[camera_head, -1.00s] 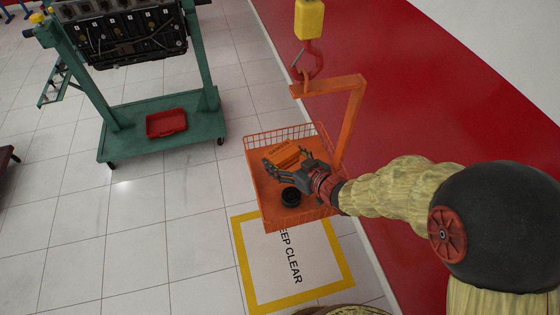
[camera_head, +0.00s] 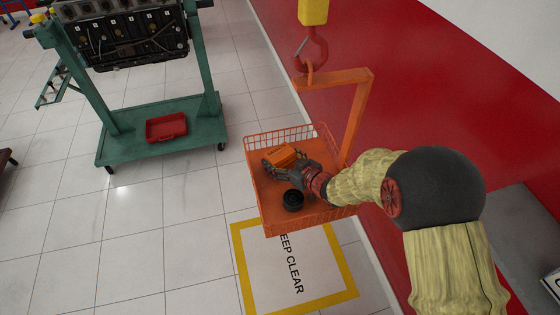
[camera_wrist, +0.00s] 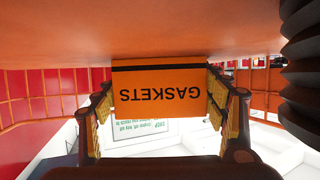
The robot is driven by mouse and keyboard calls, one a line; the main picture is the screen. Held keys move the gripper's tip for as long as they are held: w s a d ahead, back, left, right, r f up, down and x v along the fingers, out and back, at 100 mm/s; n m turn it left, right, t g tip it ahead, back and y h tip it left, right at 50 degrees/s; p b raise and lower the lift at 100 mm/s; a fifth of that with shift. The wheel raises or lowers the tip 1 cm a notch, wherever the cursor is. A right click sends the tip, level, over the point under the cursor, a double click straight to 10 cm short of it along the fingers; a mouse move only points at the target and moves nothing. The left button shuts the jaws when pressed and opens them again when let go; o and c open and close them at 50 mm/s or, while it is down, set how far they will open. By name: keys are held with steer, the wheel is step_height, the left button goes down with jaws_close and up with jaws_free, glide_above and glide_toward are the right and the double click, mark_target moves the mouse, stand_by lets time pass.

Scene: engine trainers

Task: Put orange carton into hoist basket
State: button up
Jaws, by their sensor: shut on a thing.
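The orange carton (camera_head: 281,153) is inside the orange hoist basket (camera_head: 262,196), toward its far side. My gripper (camera_head: 284,163) reaches into the basket from the right and is shut on the carton. In the wrist view the carton (camera_wrist: 160,92), marked GASKETS upside down, sits between the two fingers (camera_wrist: 160,105). The basket floor (camera_wrist: 150,25) fills the top of that inverted view, and the carton's edge is at or very close to it. I cannot tell whether they touch. The carton's far side is hidden.
A black ribbed round part (camera_head: 292,200) lies in the basket near my gripper. The basket's orange frame (camera_head: 352,115) rises on the right to a red hook (camera_head: 310,58). A green engine stand (camera_head: 150,145) with a red tray (camera_head: 166,127) stands left.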

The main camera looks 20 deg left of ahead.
mark_target(285, 161)
steer(key=shift+r, duration=0.2)
steer(key=shift+f, duration=0.1)
steer(key=shift+f, duration=0.15)
steer(key=o, duration=1.4)
steer(key=shift+s+d+r, duration=0.1)
steer(key=shift+d+r, duration=0.05)
steer(key=shift+r, duration=0.2)
steer(key=p+v, duration=0.2)
steer(key=v, duration=0.5)
steer(key=shift+f+p, duration=0.1)
steer(key=shift+p, duration=0.25)
